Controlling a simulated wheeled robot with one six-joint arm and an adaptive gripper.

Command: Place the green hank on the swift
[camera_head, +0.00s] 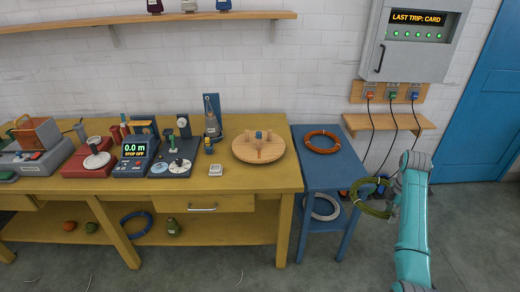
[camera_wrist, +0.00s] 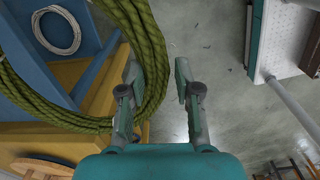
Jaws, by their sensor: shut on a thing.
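The green hank (camera_head: 376,208) hangs from my gripper (camera_head: 388,186) to the right of the blue stand, above the floor. In the wrist view the looped green hank (camera_wrist: 155,60) fills the upper left and passes at the left finger of my gripper (camera_wrist: 158,85); the exact grip on the strand is partly hidden. The swift, seemingly the round wooden disc (camera_head: 245,153) with short pegs and a blue-topped centre, stands on the right end of the workbench. No hank lies on it. Its edge shows at the bottom left of the wrist view (camera_wrist: 40,166).
The blue stand (camera_head: 335,176) bears an orange coil (camera_head: 322,132) on top and a white coil (camera_head: 335,208) below, between my gripper and the workbench (camera_head: 240,203). A meter (camera_head: 134,152) and other devices crowd the bench's left.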

